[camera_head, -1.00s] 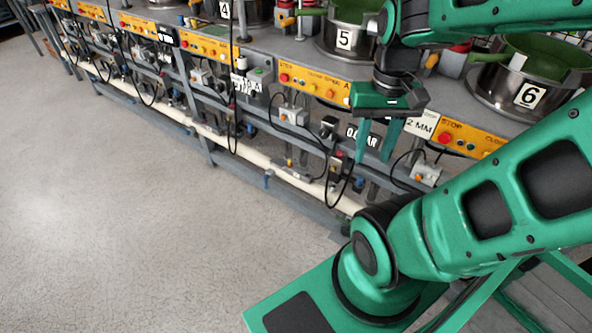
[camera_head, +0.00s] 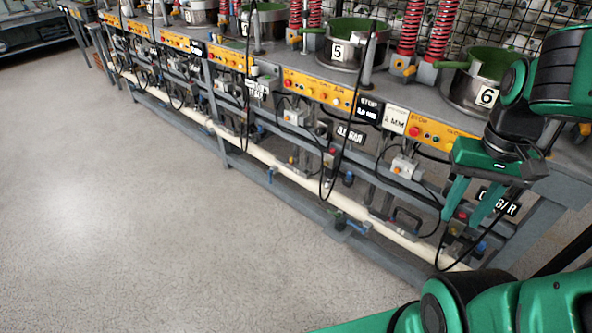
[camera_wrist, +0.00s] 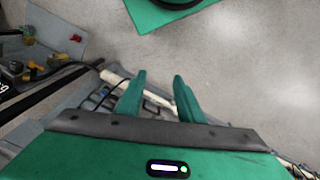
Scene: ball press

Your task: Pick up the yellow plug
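My gripper (camera_head: 461,217) hangs at the right in the head view, in front of the rack's lower fittings at press 6. In the wrist view its two fingers (camera_wrist: 159,76) stand apart with nothing between them, so it is open and empty. A small yellow part (camera_wrist: 58,59) shows at the left in the wrist view, among fittings on a grey surface and beyond the left finger. It is too small to tell whether it is the yellow plug. I cannot clearly pick out the plug in the head view.
A long grey rack carries pots 5 (camera_head: 340,52) and 6 (camera_head: 476,95), yellow button panels (camera_head: 318,87) and hanging black cables. A cream pipe (camera_head: 272,158) runs along its lower part. The floor (camera_head: 120,220) in front is clear.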

